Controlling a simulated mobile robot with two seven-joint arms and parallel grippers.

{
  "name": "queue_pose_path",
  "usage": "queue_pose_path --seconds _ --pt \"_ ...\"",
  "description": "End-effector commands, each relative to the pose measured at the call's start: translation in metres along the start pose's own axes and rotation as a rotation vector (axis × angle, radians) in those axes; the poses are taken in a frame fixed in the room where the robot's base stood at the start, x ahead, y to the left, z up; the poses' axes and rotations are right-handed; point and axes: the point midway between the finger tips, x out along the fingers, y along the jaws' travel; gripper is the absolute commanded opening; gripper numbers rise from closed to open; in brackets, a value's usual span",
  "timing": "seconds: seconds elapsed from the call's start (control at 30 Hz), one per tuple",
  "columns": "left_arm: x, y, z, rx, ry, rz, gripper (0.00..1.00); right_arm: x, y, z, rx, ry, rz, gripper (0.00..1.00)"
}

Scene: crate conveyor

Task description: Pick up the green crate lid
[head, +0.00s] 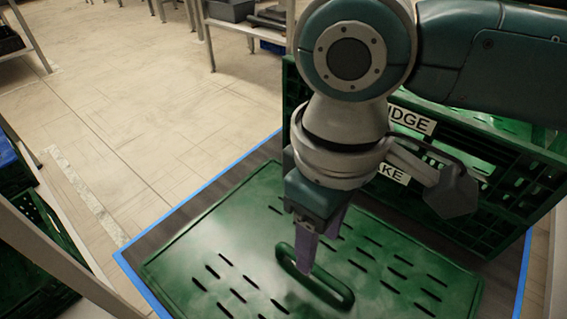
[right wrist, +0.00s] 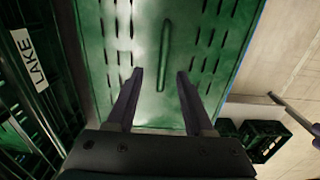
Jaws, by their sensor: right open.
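The green crate lid (head: 215,250) lies flat with slots along it and a raised loop handle (head: 318,283) in its middle. In the right wrist view the lid (right wrist: 191,98) fills the centre, with its handle (right wrist: 164,55) running away from me between the finger lines. My right gripper (head: 306,268) points down over the lid, its purple fingers close to the handle in the head view. In the right wrist view my right gripper (right wrist: 157,75) is open, its fingers apart and nothing between them.
Green crates (head: 480,215) with white labels stand right behind the lid. Blue tape (head: 136,273) edges the dark area under the lid. More green crates (head: 40,250) stand at the left edge. Shelving (head: 240,22) stands at the back; the floor (head: 130,90) between is clear.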

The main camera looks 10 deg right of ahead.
Motion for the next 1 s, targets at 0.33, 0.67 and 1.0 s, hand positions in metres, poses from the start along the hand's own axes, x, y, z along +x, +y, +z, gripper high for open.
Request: queue_pose_path --seconds 0.33,0.67,1.0 --pt "0.026 0.001 0.009 -0.001 0.0 0.0 0.5 0.049 -0.003 0.001 0.0 -0.001 0.0 0.52" --pt "0.026 0.001 0.009 -0.001 -0.001 -0.001 0.5 0.053 -0.003 0.001 -0.002 0.001 0.0 0.47" --pt "0.026 0.001 0.009 -0.001 -0.002 -0.001 0.5 0.053 -0.003 0.001 -0.002 0.001 0.0 0.08"
